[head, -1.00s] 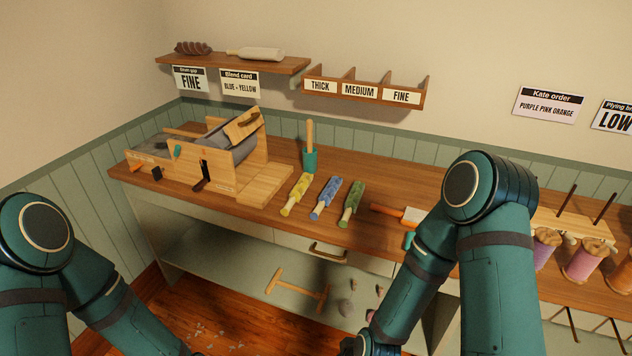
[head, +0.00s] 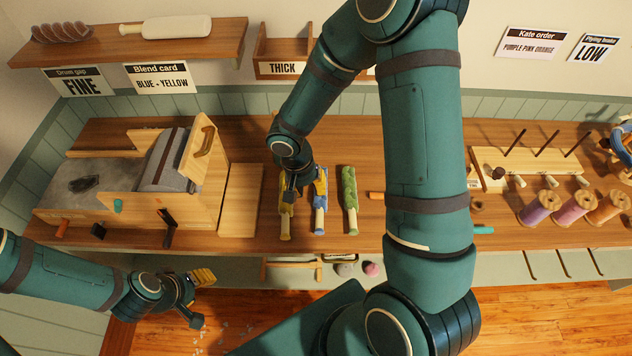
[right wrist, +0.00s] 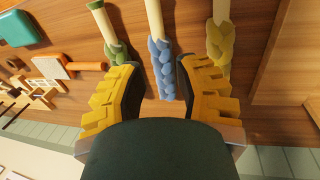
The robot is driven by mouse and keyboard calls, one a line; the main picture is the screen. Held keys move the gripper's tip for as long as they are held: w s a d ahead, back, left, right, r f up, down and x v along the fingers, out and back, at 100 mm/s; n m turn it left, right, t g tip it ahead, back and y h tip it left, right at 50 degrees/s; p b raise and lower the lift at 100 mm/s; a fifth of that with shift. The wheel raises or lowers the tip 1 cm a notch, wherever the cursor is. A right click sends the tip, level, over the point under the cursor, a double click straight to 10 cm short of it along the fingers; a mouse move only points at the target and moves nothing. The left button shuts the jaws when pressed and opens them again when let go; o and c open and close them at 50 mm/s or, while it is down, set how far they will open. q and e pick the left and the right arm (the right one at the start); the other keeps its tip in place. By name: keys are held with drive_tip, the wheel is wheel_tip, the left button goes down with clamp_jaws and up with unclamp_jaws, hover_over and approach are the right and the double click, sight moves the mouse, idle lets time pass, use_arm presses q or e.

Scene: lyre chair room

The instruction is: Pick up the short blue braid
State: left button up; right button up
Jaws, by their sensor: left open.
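The blue braid (head: 320,215), with a pale bare end, lies on the wooden counter between a yellow braid (head: 286,222) and a green braid (head: 349,200). My right gripper (head: 303,194) is over the blue and yellow braids, hiding part of both. In the right wrist view, its yellow-padded fingers are open with the blue braid (right wrist: 162,65) between their tips; nothing is gripped. Whether the fingers touch the braid, I cannot tell. My left gripper (head: 200,298) is open and empty, low in front of the counter at the left.
A drum carder (head: 165,165) stands to the left on the counter (head: 255,130). An orange-handled tool (right wrist: 68,66) lies beyond the green braid. Thread spools (head: 574,209) stand at the right. A shelf (head: 120,42) and a labelled rack hang on the wall behind.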

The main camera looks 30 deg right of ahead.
hover_over(319, 214)
drive_tip(key=f, duration=0.4)
drive_tip(key=w+f, duration=0.1)
drive_tip(key=f, duration=0.1)
drive_tip(key=shift+a+f+b, duration=0.2)
drive_tip(key=shift+a+b, duration=0.1)
drive_tip(key=shift+b, duration=0.1)
drive_tip(key=shift+f, duration=0.5)
drive_tip(key=shift+s+x, duration=0.15)
drive_tip(key=shift+x, duration=1.15)
drive_tip(key=shift+s+x, duration=0.15)
drive_tip(key=shift+x, duration=1.15)
drive_tip(key=shift+a, duration=0.1)
drive_tip(key=shift+c, duration=0.4)
clamp_jaws()
